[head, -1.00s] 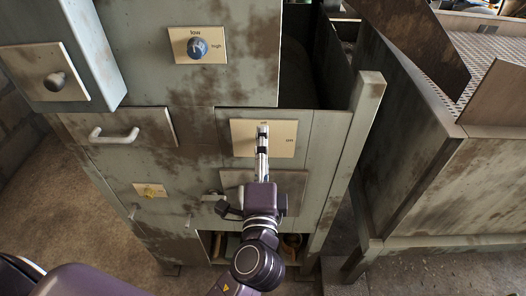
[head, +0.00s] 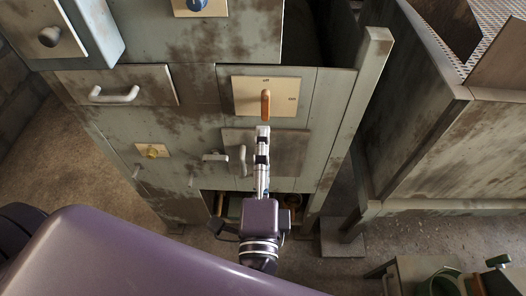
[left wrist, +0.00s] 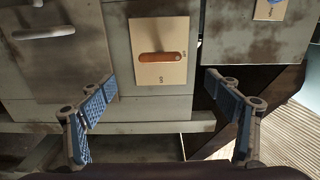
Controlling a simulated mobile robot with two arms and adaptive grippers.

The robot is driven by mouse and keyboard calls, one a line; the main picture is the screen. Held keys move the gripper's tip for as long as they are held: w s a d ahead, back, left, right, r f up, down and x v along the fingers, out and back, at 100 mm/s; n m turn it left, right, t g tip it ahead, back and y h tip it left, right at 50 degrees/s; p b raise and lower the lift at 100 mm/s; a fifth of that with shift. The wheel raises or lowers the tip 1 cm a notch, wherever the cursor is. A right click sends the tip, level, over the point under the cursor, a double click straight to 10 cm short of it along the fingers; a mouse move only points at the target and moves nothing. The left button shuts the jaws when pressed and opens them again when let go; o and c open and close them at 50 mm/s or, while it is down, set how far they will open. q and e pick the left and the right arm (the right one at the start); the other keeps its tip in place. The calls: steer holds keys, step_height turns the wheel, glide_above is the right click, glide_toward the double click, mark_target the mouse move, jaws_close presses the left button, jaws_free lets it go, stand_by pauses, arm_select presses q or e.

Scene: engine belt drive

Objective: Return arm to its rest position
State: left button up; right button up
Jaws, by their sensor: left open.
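An orange lever (head: 266,104) stands upright in the picture on a cream switch plate (head: 288,92) on the cabinet front. Small labels sit above the lever and to its right. In the left wrist view the lever (left wrist: 158,57) lies across its plate (left wrist: 149,25), turned sideways. My left gripper (head: 263,131) is just below the lever in the head view, apart from it. In the left wrist view the gripper's blue-padded fingers (left wrist: 160,84) are spread wide and empty, with the lever beyond and between them. My right gripper is not in view.
A hinged panel with a handle (head: 242,158) is below the switch plate, behind my gripper. A drawer handle (head: 113,95), a yellow knob (head: 152,151) and a blue knob (head: 196,4) are nearby. A weathered bin (head: 440,150) stands right. A low stand (head: 420,268) is lower right.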

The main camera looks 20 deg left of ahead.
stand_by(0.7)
arm_select(q)
steer(key=d+f+m+g+h, duration=0.1)
steer(key=d+f+g+h, duration=0.1)
steer(key=f, duration=1)
steer(key=d+f+m+g+h, duration=0.1)
steer(key=d+f+g+h, duration=0.15)
steer(key=f, duration=0.85)
steer(key=s+a+f+n+g, duration=0.1)
steer(key=s+f+g, duration=0.15)
steer(key=f, duration=0.65)
steer(key=s+a+f+n+g, duration=0.1)
steer(key=s+f+g, duration=0.15)
steer(key=f, duration=0.75)
steer(key=s+a+f+n+g, duration=0.3)
steer(key=s+a+f+n, duration=0.3)
steer(key=s+f, duration=0.5)
steer(key=s+a+f+n+g, duration=0.4)
steer(key=s+a+f+n, duration=0.2)
steer(key=s+f, duration=0.6)
steer(key=s+a, duration=0.2)
steer(key=shift+s+a, duration=0.25)
steer(key=shift+s, duration=0.15)
